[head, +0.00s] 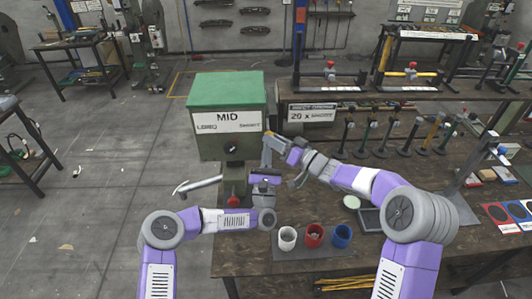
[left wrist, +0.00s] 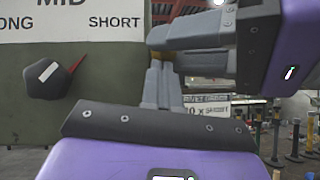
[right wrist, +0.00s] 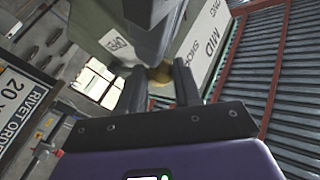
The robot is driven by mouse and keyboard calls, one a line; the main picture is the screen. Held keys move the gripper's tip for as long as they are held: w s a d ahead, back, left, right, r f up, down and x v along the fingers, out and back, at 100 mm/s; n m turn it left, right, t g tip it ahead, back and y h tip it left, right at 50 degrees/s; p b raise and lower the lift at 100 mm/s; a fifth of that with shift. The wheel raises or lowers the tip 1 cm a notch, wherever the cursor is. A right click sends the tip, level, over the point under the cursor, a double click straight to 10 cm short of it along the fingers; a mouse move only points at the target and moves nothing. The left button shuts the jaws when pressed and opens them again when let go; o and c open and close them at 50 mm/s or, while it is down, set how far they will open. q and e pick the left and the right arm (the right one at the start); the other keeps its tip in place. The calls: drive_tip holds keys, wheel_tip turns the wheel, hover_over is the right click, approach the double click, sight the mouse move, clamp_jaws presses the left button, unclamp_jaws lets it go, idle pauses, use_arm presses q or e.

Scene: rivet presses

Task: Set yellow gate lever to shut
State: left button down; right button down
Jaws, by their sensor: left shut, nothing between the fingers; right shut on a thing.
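The green-topped press box (head: 225,117) carries a white label reading LONG, MID and SHORT. A dark dial (head: 232,150) with a white mark sits below the label; it also shows in the left wrist view (left wrist: 50,75). The yellow lever end (right wrist: 160,75) shows between my right gripper's fingers (right wrist: 158,85), which are shut on it at the box's right side. The rest of the lever is hidden, and its setting cannot be told. My left gripper (left wrist: 165,85) is shut and empty, just beside my right fingers, in front of the box.
White (head: 288,238), red (head: 313,235) and blue (head: 341,235) cups stand on the bench in front. A hammer-like metal tool (head: 197,185) shows left of the bench. A row of upright tools (head: 395,135) stands to the right. My two hands are very close together.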

use_arm(q)
drive_tip(key=shift+r, duration=0.5)
use_arm(e)
drive_tip(key=shift+d+f, duration=0.15)
drive_tip(key=shift+f, duration=0.4)
drive_tip(key=c, duration=1.1)
unclamp_jaws()
drive_tip(key=shift+f, duration=0.1)
drive_tip(key=shift+o, duration=1.4)
use_arm(q)
drive_tip(key=shift+d+f, duration=0.15)
drive_tip(key=shift+d, duration=0.05)
use_arm(e)
drive_tip(key=shift+o, duration=0.2)
drive_tip(key=shift+d, duration=0.1)
use_arm(q)
drive_tip(key=shift+a+f, duration=0.1)
use_arm(e)
drive_tip(key=shift+r, duration=0.2)
